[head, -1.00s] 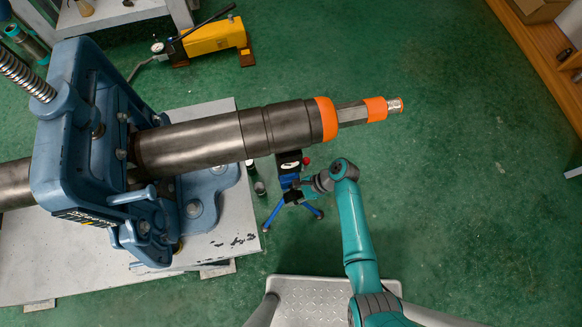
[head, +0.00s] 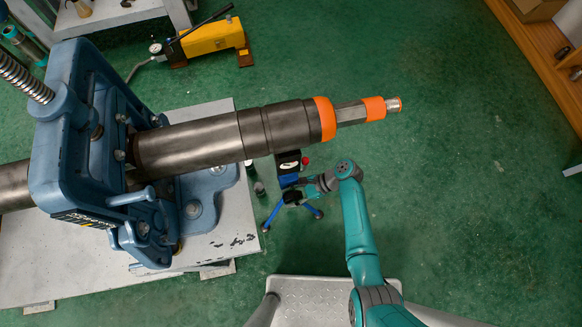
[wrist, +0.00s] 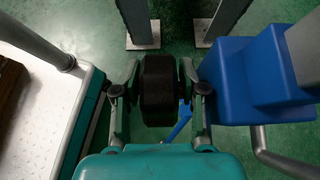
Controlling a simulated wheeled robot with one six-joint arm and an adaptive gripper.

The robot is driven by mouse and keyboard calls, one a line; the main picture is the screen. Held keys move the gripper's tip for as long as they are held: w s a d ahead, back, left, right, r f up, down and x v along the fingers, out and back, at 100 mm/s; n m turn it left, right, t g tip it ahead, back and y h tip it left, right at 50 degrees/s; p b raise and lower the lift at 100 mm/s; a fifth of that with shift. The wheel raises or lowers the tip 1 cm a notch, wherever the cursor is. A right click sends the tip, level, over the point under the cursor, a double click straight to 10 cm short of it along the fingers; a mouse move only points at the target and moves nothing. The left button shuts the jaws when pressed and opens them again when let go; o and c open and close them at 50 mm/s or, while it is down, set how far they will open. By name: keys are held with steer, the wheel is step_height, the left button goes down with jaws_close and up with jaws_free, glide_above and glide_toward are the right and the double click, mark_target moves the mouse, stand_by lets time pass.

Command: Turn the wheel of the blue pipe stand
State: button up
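The blue pipe stand stands under the free end of the big pipe; in the head view its blue legs (head: 273,213) show, with a black head above. Its wheel is a black ribbed knob (wrist: 158,90), seen large in the wrist view; in the head view it is small and partly hidden by my gripper. My gripper (wrist: 160,82) has one finger on each side of the wheel, close against it, and looks shut on it. A blue block of the stand (wrist: 262,75) fills the right of the wrist view.
The grey pipe (head: 190,140) with orange collars runs from the blue vise (head: 75,150) out above the stand. A small dark can (head: 259,188) stands beside the stand. A yellow pump (head: 212,38) lies behind.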

steer(key=v, duration=1.2)
steer(key=shift+a, duration=0.1)
